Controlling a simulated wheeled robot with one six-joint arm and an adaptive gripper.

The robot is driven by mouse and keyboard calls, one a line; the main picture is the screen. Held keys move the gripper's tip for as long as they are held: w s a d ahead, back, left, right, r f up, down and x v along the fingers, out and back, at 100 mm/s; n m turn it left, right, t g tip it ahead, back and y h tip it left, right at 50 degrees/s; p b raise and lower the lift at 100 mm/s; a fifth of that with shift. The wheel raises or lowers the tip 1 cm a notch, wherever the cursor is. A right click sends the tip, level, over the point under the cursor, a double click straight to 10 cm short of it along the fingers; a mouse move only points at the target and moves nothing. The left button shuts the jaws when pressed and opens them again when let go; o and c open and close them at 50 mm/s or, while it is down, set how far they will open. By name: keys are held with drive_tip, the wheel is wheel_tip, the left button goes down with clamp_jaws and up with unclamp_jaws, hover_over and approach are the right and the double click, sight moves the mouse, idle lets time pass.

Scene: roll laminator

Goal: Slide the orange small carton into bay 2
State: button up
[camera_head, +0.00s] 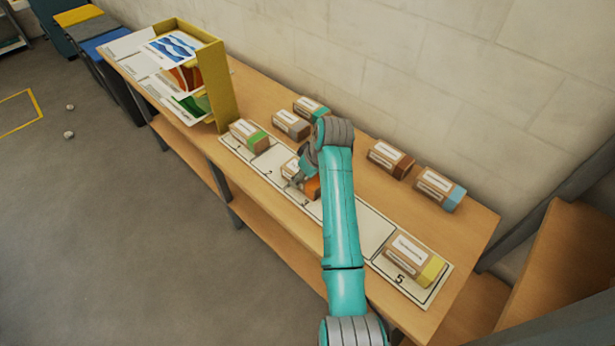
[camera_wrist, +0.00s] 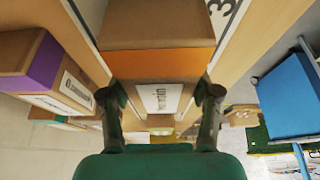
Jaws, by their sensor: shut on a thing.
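The orange small carton (camera_head: 312,187) is brown with an orange end and a white label. In the head view it is at the numbered strip, to the right of the green-ended carton in bay 1, partly hidden by my arm. Its orange band (camera_wrist: 157,62) fills the upper middle of the wrist view. My gripper (camera_wrist: 160,103) is shut on this carton, one finger on each side. Bay 2 (camera_head: 262,163) is partly bare, next to the green-ended carton (camera_head: 249,135). I cannot tell whether the carton touches the strip.
A yellow-ended carton (camera_head: 412,257) sits in bay 5. A purple-banded carton (camera_wrist: 42,58) shows left in the wrist view. A yellow paper rack (camera_head: 216,85) stands left.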

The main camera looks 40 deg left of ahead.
sight(278, 163)
drive_tip(key=shift+w+a, duration=0.2)
drive_tip(key=shift+a, duration=2.25)
drive_tip(key=shift+w+a, duration=0.2)
drive_tip(key=shift+a, duration=2.25)
drive_tip(key=o, duration=1.3)
drive_tip(key=shift+o, duration=1)
drive_tip(key=shift+r, duration=3)
